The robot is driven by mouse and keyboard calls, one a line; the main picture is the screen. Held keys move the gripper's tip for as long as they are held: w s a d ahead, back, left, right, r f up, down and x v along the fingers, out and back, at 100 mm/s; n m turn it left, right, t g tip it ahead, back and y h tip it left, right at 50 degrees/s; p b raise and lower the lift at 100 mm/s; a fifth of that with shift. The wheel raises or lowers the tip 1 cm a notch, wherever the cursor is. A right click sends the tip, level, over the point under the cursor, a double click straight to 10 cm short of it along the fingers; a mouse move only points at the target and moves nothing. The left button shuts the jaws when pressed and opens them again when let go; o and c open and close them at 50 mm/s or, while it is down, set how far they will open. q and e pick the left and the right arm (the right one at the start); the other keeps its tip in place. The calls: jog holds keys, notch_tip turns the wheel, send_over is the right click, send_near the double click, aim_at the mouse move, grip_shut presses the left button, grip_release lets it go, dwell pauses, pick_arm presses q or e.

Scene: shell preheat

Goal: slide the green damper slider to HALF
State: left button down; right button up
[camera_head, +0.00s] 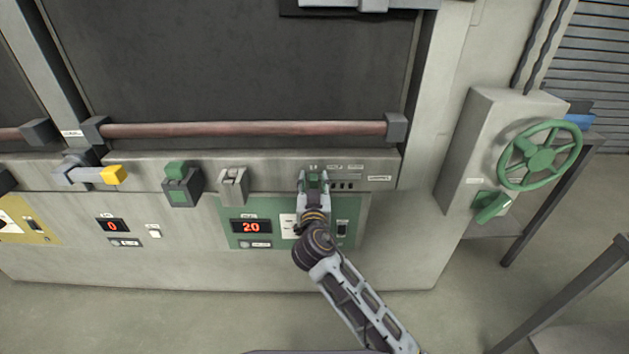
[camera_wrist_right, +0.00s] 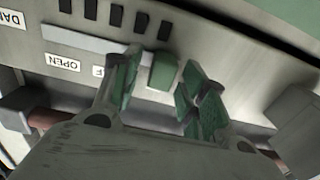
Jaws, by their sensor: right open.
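The green damper slider (camera_wrist_right: 163,71) shows in the right wrist view as a small green block on the grey panel. It stands between the two green-padded fingers of my right gripper (camera_wrist_right: 160,88), which is open. A small gap shows on each side of the block, so the fingers look apart from it. In the head view my right gripper (camera_head: 313,184) is at the panel ledge, and its fingers partly hide the slider. A white OPEN label (camera_wrist_right: 62,62) is upside down in the wrist view; another label is mostly hidden by a finger. My left gripper is not in view.
Dark vent slots (camera_head: 345,185) lie just right of the gripper. A green panel with a red display reading 20 (camera_head: 251,227) is below left. A grey latch (camera_head: 233,184), a green-topped box (camera_head: 178,188) and a yellow-tipped handle (camera_head: 112,175) stand farther left. A green handwheel (camera_head: 540,155) is at right.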

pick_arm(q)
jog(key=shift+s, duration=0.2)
pick_arm(e)
jog(key=shift+c, duration=0.3)
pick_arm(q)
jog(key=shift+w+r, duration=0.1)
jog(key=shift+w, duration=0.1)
pick_arm(e)
grip_shut()
jog(key=d, duration=0.5)
jog(key=shift+d, duration=0.55)
jog(key=shift+o, duration=0.3)
grip_release()
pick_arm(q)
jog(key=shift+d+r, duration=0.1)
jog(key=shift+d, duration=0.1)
